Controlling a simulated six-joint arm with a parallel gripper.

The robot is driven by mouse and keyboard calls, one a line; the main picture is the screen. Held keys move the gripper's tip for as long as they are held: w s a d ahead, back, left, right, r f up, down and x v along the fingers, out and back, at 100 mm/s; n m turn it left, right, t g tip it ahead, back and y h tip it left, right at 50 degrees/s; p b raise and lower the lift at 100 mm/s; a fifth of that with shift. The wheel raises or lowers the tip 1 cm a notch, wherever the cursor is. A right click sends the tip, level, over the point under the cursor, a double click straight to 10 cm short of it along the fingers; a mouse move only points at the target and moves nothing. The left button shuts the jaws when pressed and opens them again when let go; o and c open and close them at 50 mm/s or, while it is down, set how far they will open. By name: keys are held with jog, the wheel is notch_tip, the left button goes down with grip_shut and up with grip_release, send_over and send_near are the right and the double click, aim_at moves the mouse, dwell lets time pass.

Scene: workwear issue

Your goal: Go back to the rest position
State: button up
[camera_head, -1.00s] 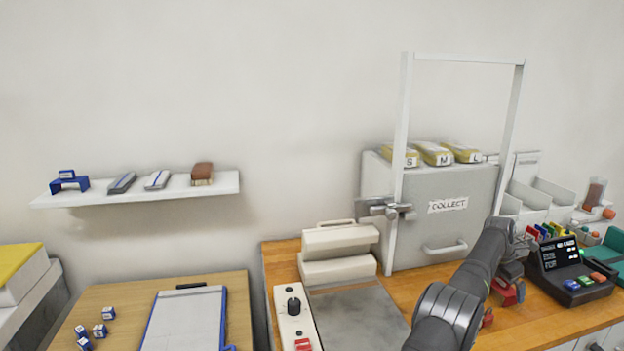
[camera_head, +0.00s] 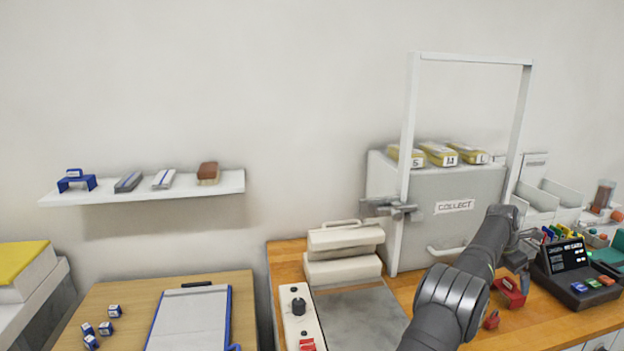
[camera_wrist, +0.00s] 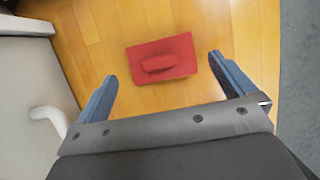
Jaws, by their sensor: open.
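My gripper (camera_wrist: 163,88) is open and empty in the wrist view, its two blue-grey fingers spread apart. A red block with a raised grip (camera_wrist: 162,60) lies on the wooden counter beyond the fingertips, apart from them. In the head view my arm reaches over the counter from the bottom, and the gripper end is partly hidden behind the arm. The red block (camera_head: 510,291) shows in the head view just below the gripper end.
A grey cabinet marked COLLECT (camera_head: 450,230) stands left of my arm, with a white frame (camera_head: 408,130) rising in front. A black keypad terminal (camera_head: 566,258) stands close on the right. A press-like machine (camera_head: 345,255) and grey plate (camera_head: 360,318) lie left.

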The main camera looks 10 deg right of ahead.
aim_at(510, 289)
jog(key=v, duration=0.6)
jog(key=x, duration=1.2)
jog(key=shift+d+f, duration=0.1)
jog(key=shift+f, duration=0.1)
jog(key=r, duration=0.4)
jog(key=shift+s+r, duration=0.2)
jog(key=shift+r, duration=0.1)
jog(key=shift+s+r, duration=0.35)
jog(key=shift+s, duration=0.2)
jog(key=s+r, duration=0.6)
jog(key=s, duration=0.4)
jog(key=w+a+r, duration=0.1)
jog(key=w+a, duration=0.2)
jog(key=a, duration=0.6)
jog(key=w+a+r, duration=0.2)
jog(key=a, duration=0.8)
jog(key=s+a+f, duration=0.1)
jog(key=s+a, duration=0.1)
jog(key=a, duration=0.7)
jog(key=s+a+f, duration=0.1)
jog(key=a, duration=0.9)
jog(key=shift+s+a, duration=0.25)
jog(key=shift+s, duration=0.15)
